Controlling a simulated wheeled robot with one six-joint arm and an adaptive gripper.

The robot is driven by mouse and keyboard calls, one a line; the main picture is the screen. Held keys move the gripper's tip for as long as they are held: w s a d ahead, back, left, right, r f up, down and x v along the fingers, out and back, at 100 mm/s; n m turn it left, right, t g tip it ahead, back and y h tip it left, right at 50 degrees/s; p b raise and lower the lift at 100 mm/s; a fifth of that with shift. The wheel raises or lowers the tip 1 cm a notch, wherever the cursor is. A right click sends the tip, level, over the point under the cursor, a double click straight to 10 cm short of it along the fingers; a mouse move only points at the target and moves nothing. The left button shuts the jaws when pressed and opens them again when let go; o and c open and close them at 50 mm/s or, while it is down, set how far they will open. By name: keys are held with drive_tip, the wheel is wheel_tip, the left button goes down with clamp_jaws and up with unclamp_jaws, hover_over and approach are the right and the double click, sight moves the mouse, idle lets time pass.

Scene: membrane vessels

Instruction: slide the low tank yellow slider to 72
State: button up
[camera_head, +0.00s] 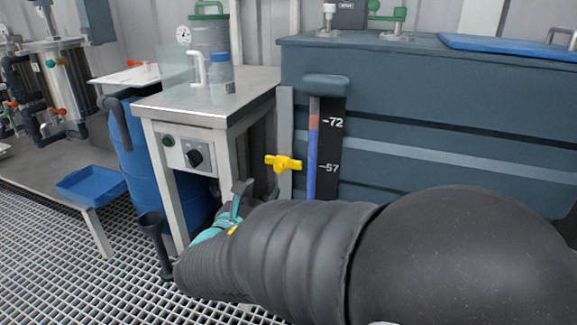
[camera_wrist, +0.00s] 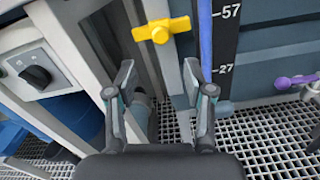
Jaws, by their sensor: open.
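The low tank (camera_head: 430,112) is the large dark blue-grey tank at the right of the head view. Its front carries a dark scale strip (camera_head: 326,150) with marks 72 and 57, and a blue column beside the marks. The yellow slider (camera_head: 283,163) sits left of the strip, about level with 57; it also shows in the wrist view (camera_wrist: 161,30), near the 57 mark, with 27 below. My gripper (camera_wrist: 158,80) is open and empty. Its fingers point toward the slider, which lies beyond the fingertips and is not touched. In the head view, my arm hides much of the gripper (camera_head: 240,190).
A white bench (camera_head: 208,100) with a control knob (camera_head: 194,158) stands left of the slider, its leg close to my gripper. A blue drum (camera_head: 125,150) stands behind it. A purple-handled valve (camera_wrist: 297,81) shows at the wrist view's right. The floor is metal grating.

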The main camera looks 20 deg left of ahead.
sight(277, 170)
drive_tip(key=w, duration=0.7)
drive_tip(key=w+d, duration=0.1)
drive_tip(key=w, duration=0.3)
drive_tip(key=shift+w, duration=0.15)
clamp_jaws()
wheel_tip(277, 170, up, 13)
drive_tip(key=p, duration=0.5)
drive_tip(key=shift+f, duration=0.15)
